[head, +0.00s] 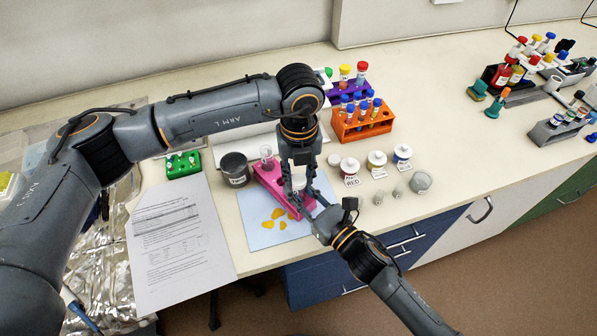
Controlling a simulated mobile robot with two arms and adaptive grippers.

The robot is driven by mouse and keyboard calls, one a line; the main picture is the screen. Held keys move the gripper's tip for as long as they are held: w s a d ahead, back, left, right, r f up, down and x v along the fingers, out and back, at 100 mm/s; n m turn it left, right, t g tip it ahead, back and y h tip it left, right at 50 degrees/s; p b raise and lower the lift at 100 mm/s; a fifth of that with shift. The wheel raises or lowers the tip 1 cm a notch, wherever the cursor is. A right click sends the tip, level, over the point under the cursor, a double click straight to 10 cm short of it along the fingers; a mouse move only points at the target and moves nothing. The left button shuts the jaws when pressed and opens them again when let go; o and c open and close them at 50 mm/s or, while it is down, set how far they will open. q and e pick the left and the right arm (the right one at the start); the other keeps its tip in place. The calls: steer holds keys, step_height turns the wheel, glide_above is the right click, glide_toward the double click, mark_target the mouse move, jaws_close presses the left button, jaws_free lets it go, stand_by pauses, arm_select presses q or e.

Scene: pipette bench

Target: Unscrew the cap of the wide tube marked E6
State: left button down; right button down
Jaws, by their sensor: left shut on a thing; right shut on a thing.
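A pink rack (268,178) stands on a light blue mat (262,238) near the front of the bench. A small pale piece, seemingly the white cap of the wide tube (299,180), shows between the fingers of my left gripper (299,188), which points down over the rack and is shut on it. My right gripper (311,206) reaches in from the lower right, just below the left one, and is shut, apparently on the tube's body. The fingers hide most of the tube. The E6 mark cannot be read.
A clear glass vessel (266,154) stands at the rack's far end, beside a dark grey cup (235,168). An orange rack (362,125) of capped tubes stands behind. Yellow pieces (279,214) lie on the mat, a printed sheet (180,240) left.

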mark_target(299, 179)
arm_select(q)
steer(key=shift+r, duration=0.15)
stand_by(0.5)
steer(key=shift+r, duration=0.95)
steer(key=shift+r, duration=2)
arm_select(e)
steer(key=c, duration=1.1)
jaws_free()
steer(key=shift+o, duration=0.2)
